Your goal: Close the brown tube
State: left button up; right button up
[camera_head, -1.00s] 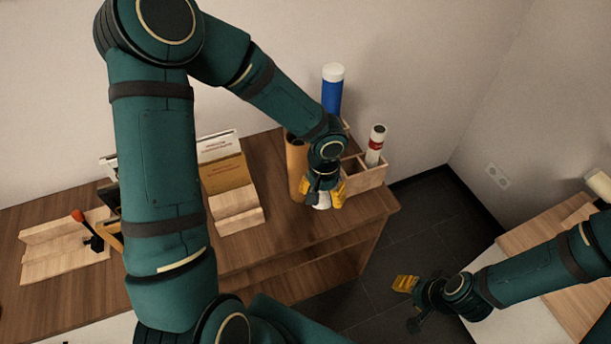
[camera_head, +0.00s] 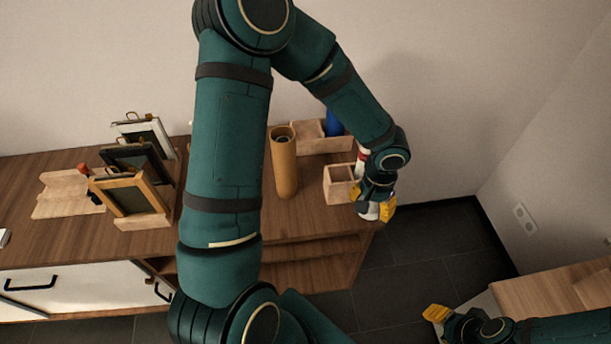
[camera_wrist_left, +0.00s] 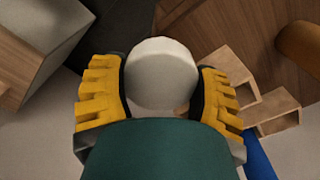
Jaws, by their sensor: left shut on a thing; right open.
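The brown tube (camera_head: 285,168) stands upright on the wooden table in the head view, with its top open. A brown rounded shape at the right edge of the left wrist view (camera_wrist_left: 302,42) looks like the same tube. My left gripper (camera_head: 375,210) is to the right of the tube and apart from it. It is shut on a white round cap (camera_wrist_left: 161,76), which also shows below the fingers in the head view (camera_head: 370,213). My right gripper (camera_head: 436,314) is open and empty at the lower right, away from the table.
Wooden compartment holders (camera_head: 339,187) stand right of and behind the tube. A blue tube (camera_head: 333,122) and a red-and-white tube (camera_head: 361,158) are partly hidden by my left arm. Framed stands (camera_head: 131,199) are at the left. The table's right edge lies under my left gripper.

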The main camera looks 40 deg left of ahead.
aim_at(284, 155)
jog(key=i+l, duration=0.15)
jog(key=l, duration=0.2)
jog(key=i+l, duration=0.15)
jog(key=l, duration=0.15)
jog(key=u, duration=2.25)
